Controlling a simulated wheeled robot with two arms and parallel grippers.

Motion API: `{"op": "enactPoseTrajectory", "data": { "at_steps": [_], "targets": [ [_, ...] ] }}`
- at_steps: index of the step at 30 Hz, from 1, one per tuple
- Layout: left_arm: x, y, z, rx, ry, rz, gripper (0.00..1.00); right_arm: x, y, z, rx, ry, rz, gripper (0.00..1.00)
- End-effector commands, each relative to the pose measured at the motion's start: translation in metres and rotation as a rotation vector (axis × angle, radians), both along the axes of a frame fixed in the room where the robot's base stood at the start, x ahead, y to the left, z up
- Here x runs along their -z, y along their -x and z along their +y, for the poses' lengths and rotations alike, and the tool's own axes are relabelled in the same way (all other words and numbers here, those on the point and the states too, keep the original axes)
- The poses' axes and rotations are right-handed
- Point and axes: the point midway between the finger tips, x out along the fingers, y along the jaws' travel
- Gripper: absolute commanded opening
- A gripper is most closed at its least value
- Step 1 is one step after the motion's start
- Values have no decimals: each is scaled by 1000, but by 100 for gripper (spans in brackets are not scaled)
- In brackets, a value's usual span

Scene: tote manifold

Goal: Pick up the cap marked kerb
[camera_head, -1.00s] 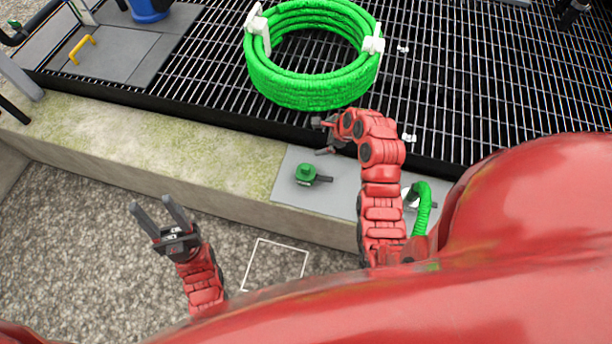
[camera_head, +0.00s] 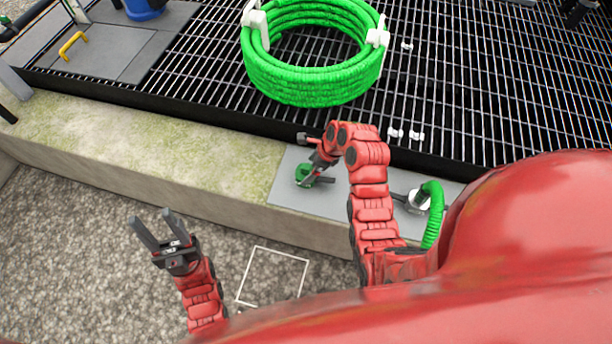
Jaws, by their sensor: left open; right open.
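The green cap (camera_head: 303,174) sits on the grey plate (camera_head: 288,196) on top of the concrete kerb. A dark stub sticks out from its right side. My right gripper (camera_head: 309,171) is over the cap from the upper right, its fingers partly covering the cap. It is open; I cannot tell whether its fingers touch the cap. My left gripper (camera_head: 157,228) is open and empty, over the gravel at the lower left, well apart from the cap. No marking on the cap is readable.
A coiled green hose (camera_head: 315,88) lies on the metal grating behind the kerb (camera_head: 140,160). A second fitting (camera_head: 417,200) with a green hose stands at the plate's right end. A white square outline (camera_head: 272,277) marks the gravel. The kerb's left part is clear.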

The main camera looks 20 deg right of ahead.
Motion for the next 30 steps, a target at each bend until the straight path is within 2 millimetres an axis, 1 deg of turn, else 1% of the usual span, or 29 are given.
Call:
{"op": "enactPoseTrajectory", "data": {
  "at_steps": [5,10,13,15,20,21,23,27,29,30],
  "targets": [
    [4,0,0,0,0,0,50,11,-2,1,-2,2,1,100],
    [13,0,0,0,0,0,50,38,-7,4,-2,2,3,100],
    [15,0,0,0,0,0,50,49,-11,9,-1,2,-1,100],
    [15,0,0,0,0,0,50,53,-12,10,-1,1,-1,100],
    [14,0,0,0,0,0,50,52,-12,10,1,1,-2,100],
    [14,0,0,0,0,0,50,52,-12,10,1,1,-2,96],
    [14,0,0,0,0,0,50,52,-12,10,1,1,-2,86],
    [14,0,0,0,0,0,50,52,-12,10,1,1,-2,60],
    [14,0,0,0,0,0,50,52,-12,10,0,1,-2,50],
    [14,0,0,0,0,0,50,52,-12,10,0,1,-2,42]
  ]
}}
